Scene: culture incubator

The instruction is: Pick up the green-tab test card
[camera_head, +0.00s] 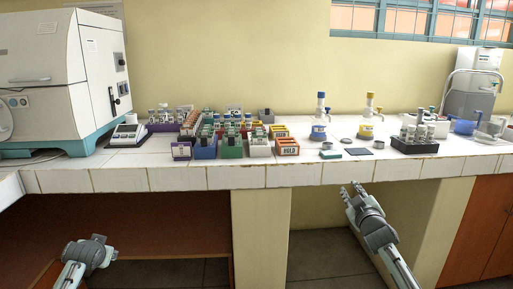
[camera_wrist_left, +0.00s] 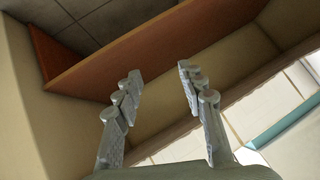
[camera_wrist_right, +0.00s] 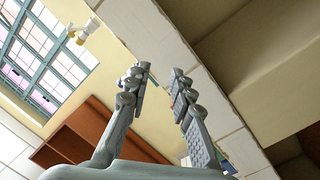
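I cannot single out a green-tab test card; the small items on the white tiled counter (camera_head: 210,178) are too small to read. Green shows on a green box (camera_head: 231,151) in the cluster of small boxes and racks, and a small flat teal item (camera_head: 330,154) lies near the counter's front edge. My right gripper (camera_head: 350,189) is in front of and below the counter edge, empty; its fingers stand apart in the right wrist view (camera_wrist_right: 160,71). My left gripper (camera_head: 88,240) is low at the left, below the counter; its fingers are apart and empty in the left wrist view (camera_wrist_left: 160,75).
An orange box marked HOLD (camera_head: 287,150) stands near the front edge. Bottles with a blue top (camera_head: 319,125) and a yellow top (camera_head: 367,124) stand behind. A dark tube rack (camera_head: 414,144) is right, a large white machine (camera_head: 50,75) left.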

